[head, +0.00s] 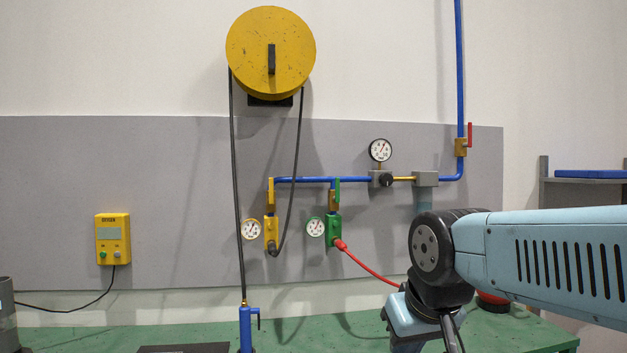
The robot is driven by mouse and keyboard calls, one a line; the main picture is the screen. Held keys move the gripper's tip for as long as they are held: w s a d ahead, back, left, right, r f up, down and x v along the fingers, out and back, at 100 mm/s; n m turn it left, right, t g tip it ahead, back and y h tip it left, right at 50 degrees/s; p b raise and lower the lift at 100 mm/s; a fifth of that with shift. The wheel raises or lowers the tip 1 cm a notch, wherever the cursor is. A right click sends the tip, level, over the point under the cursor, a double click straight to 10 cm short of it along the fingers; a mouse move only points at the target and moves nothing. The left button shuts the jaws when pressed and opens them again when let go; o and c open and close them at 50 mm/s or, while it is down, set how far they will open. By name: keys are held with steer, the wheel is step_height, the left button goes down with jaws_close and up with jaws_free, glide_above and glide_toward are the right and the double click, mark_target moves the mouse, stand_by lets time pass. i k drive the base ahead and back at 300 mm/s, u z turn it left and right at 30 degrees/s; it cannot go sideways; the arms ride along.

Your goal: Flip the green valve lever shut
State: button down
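The green valve lever (337,190) stands upright, in line with the pipe, above the green valve body (334,230) on the grey wall panel. A brass fitting joins it to the blue pipe (310,179) above. A round gauge (315,227) sits on the left of the green body, and a red hose (368,268) runs from its lower end down to the right. My arm comes in from the right and bends down at the lower right, well apart from the lever. My gripper is below the picture's edge and cannot be seen.
A yellow lever (270,189) and yellow valve body (270,233) stand just left. A red lever (470,135) is at upper right. A black hose (294,180) hangs from the yellow reel (270,55). The green bench (190,338) lies below; a blue tool (246,328) stands there.

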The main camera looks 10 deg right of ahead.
mark_target(337, 179)
steer(key=i, duration=0.95)
steer(key=z, duration=0.05)
